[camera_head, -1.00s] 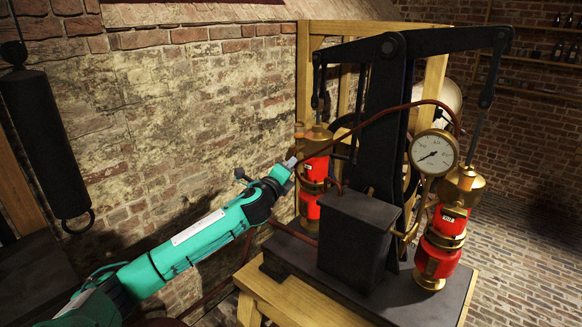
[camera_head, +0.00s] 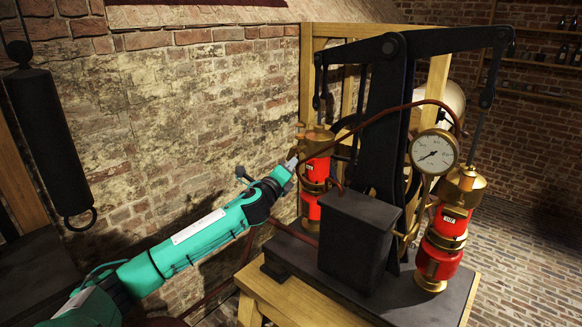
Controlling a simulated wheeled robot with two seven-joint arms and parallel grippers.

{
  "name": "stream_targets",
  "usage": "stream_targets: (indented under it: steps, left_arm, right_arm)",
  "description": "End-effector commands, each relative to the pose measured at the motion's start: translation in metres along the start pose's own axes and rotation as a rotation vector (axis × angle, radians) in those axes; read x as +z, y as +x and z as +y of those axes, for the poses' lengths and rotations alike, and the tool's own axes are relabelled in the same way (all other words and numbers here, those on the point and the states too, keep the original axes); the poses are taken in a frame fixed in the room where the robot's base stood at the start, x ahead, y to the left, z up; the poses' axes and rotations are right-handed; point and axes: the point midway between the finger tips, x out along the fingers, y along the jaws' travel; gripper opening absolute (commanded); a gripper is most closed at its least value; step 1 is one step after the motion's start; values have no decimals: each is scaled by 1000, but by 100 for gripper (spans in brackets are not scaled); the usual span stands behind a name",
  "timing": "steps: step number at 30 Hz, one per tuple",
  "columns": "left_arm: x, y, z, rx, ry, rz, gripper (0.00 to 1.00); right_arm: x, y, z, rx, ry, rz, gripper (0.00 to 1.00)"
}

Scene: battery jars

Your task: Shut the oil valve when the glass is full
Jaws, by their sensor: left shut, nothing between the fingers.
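My left gripper (camera_head: 292,163) is shut with nothing in it. Its tip is close to the left red and brass cylinder (camera_head: 317,172) of the machine; I cannot tell whether it touches. A second red and brass cylinder (camera_head: 440,259) stands upright on the right. A round white gauge (camera_head: 433,152) with a dark needle is mounted beside it. I cannot make out an oil valve or a glass for certain; the gripper and the machine's parts may hide them. My right gripper is out of view.
A black rocking beam (camera_head: 440,41) on a dark post spans the machine. A dark box (camera_head: 355,243) sits on its base, on a wooden stand (camera_head: 297,299). A brick wall (camera_head: 190,120) is behind my arm. A black cylinder (camera_head: 46,140) hangs at left.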

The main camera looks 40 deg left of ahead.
Motion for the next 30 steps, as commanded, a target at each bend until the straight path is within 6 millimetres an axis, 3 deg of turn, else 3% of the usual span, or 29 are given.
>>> stream_targets:
  steps: [30]
  left_arm:
    - [7,1,6,-14,62,-1,0]
  right_arm:
    - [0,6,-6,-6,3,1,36]
